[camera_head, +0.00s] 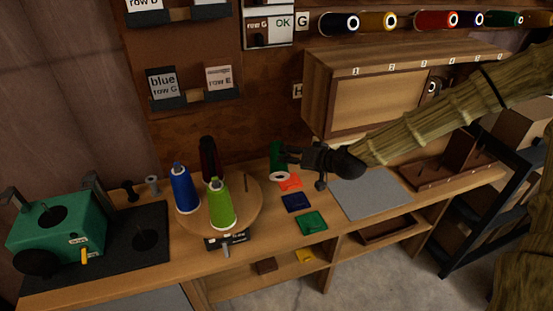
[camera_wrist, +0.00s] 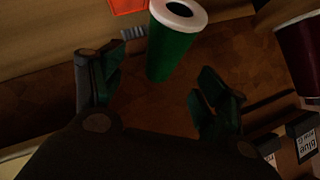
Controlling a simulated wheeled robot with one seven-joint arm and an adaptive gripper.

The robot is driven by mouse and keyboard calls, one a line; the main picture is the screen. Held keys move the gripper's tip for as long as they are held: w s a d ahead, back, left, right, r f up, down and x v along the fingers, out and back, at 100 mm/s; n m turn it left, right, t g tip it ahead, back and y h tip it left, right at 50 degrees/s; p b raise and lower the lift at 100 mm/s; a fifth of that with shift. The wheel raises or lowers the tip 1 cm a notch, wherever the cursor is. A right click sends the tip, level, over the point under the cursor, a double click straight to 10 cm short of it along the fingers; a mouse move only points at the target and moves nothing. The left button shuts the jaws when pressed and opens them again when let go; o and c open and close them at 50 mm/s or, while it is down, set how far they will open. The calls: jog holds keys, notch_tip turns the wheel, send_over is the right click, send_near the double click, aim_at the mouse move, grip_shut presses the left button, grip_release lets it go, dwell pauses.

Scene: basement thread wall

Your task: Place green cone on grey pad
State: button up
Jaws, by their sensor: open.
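A dark green cone (camera_head: 277,157) lies on its side on the bench near the back wall, its white ringed end facing the front. In the wrist view the green cone (camera_wrist: 172,50) shows ahead of and partly between my fingers, with a gap on each side. My gripper (camera_head: 284,153) is open and empty, just right of the cone; its fingers also show in the wrist view (camera_wrist: 158,88). A second, bright green cone (camera_head: 221,208) stands upright on the round wooden turntable. The grey pad (camera_head: 370,196) lies bare on the bench, right of my gripper.
The turntable (camera_head: 251,215) also carries a blue cone (camera_head: 185,190) and a dark red cone (camera_head: 209,158). Small orange (camera_head: 291,182), navy (camera_head: 296,202) and green (camera_head: 312,223) patches lie between turntable and pad. A wooden cabinet (camera_head: 370,95) overhangs behind. A green machine (camera_head: 60,230) stands left.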

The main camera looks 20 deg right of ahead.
jog(key=shift+x, duration=1)
jog(key=shift+w+a+f+p, duration=0.4)
jog(key=shift+w+a+f, duration=0.35)
jog(key=shift+w+f, duration=0.2)
jog(key=shift+x, duration=1.1)
jog(key=shift+r, duration=0.1)
jog(key=c, duration=1.3)
jog(key=shift+r, duration=0.15)
